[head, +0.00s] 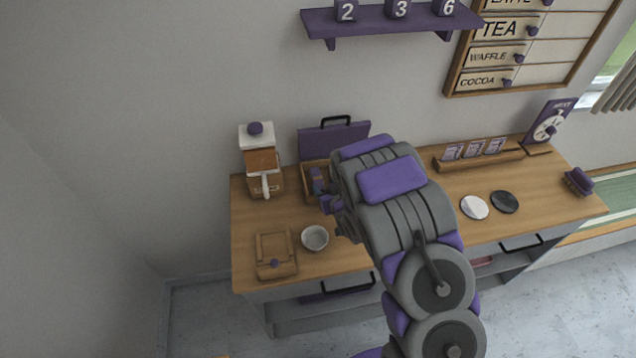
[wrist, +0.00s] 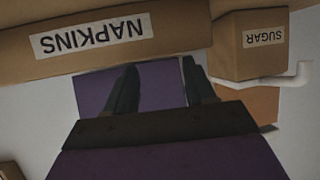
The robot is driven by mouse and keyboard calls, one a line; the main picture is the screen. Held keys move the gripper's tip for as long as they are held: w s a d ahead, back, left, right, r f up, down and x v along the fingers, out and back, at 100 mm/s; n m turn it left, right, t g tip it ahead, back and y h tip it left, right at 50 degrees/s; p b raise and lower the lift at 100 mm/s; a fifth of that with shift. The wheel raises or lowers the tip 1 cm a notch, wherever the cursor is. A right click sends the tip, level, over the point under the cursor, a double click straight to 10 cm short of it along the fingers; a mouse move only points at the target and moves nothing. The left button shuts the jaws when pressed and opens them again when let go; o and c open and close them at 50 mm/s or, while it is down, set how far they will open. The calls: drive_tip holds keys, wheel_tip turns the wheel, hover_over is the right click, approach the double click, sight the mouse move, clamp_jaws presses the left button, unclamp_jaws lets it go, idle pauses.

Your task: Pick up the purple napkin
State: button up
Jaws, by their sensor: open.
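A flat purple piece (wrist: 155,85), which looks like the purple napkin, shows between and behind my fingers in the wrist view, beside a wooden box (wrist: 185,38) labelled NAPKINS. I cannot tell whether the fingers touch it. My gripper (wrist: 159,66) is open, with one dark finger on each side of the middle of this piece. In the head view my gripper (head: 328,203) is over the left part of the counter, near a small wooden box (head: 307,186) with something purple in it. My arm hides part of this area.
A SUGAR box (wrist: 250,45) stands next to the NAPKINS box. On the wooden counter (head: 450,205) are a grinder (head: 262,165), a white bowl (head: 315,238), a wooden tray (head: 276,256) and two discs. A purple case (head: 335,138) stands behind.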

sight(317, 179)
drive_tip(key=shift+x, duration=0.95)
drive_tip(key=b+x, duration=0.1)
drive_tip(key=x, duration=0.3)
drive_tip(key=shift+w, duration=0.1)
drive_tip(key=c, duration=0.8)
